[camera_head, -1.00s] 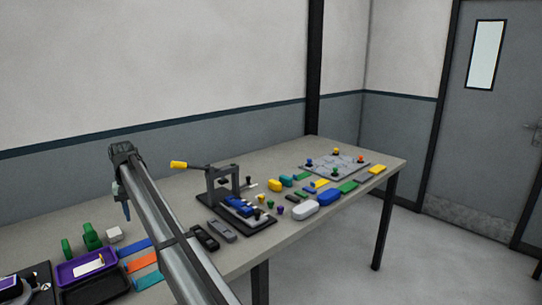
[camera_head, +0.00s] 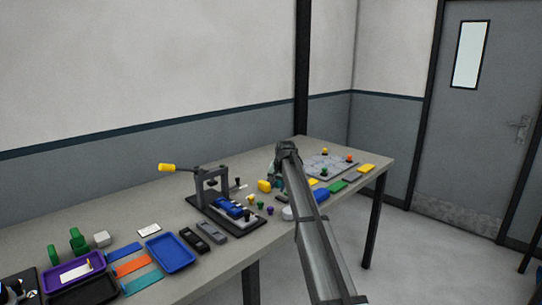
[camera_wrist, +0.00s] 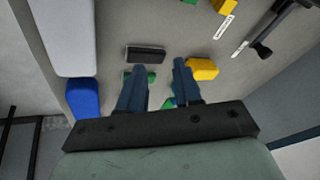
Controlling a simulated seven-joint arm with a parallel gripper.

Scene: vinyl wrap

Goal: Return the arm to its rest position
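My arm (camera_head: 314,225) reaches across the right part of the table, with its end high in the picture. My gripper (camera_wrist: 158,78) shows in the wrist view with its two blue-grey fingers apart and nothing seen held between them. Beyond the fingers lie a dark block (camera_wrist: 146,54), a yellow block (camera_wrist: 203,69) and some green pieces partly hidden by the fingers. In the head view the fingertips are too small and covered to make out. The arm hides part of the small coloured pieces on the table.
The grey table (camera_head: 125,217) holds a dark press with a yellow handle (camera_head: 169,168), a blue tray (camera_head: 171,256), a purple tray (camera_head: 61,278) and coloured strips. A grey board (camera_head: 333,160) with knobs lies at the far right end. The floor right of the table looks clear.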

